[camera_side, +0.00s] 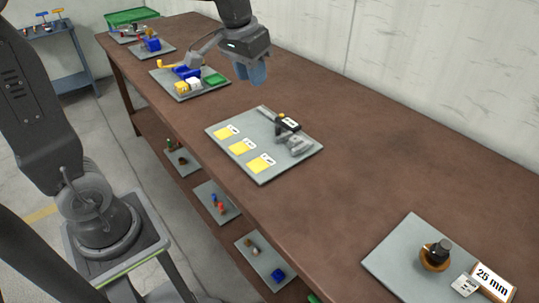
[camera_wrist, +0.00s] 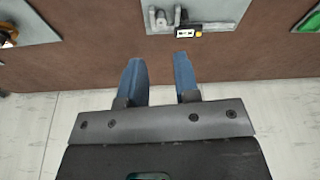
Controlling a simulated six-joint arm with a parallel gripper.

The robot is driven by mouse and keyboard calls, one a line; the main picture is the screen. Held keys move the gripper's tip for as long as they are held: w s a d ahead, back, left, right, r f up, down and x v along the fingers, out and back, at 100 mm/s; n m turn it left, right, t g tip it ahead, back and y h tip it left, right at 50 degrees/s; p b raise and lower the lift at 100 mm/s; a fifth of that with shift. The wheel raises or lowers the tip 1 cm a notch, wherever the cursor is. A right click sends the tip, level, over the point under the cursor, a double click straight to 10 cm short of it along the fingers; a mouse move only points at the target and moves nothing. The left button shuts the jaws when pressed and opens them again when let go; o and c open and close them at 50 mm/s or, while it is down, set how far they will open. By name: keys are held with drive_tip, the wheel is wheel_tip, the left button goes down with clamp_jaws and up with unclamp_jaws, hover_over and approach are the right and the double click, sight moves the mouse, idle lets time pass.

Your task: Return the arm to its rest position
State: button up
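My gripper (camera_side: 255,72) hangs above the far half of the brown workbench (camera_side: 340,120) in the side view, near the back wall. In the wrist view its two blue fingers (camera_wrist: 160,82) are spread apart with nothing between them. It touches nothing that I can see. The upper part of my arm is cut off by the top edge of the side view.
A grey board (camera_side: 222,135) with yellow pads and a grey tool lies nearest below. A board (camera_side: 385,262) with a dark-topped brown part and a "25 mm" sign (camera_side: 492,282) is at front right. Several more boards lie at the far end. The wall (camera_side: 420,60) is close behind.

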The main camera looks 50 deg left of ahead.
drive_tip(key=s+d+f+t, duration=0.1)
drive_tip(key=s+d, duration=0.1)
drive_tip(key=s, duration=0.6)
drive_tip(key=s+d+f+m+t, duration=0.1)
drive_tip(key=s+d, duration=0.1)
drive_tip(key=s, duration=0.6)
drive_tip(key=shift+s+d+f+m+t, duration=0.15)
drive_tip(key=shift+s+f+m+t, duration=0.15)
drive_tip(key=shift+f+t, duration=0.1)
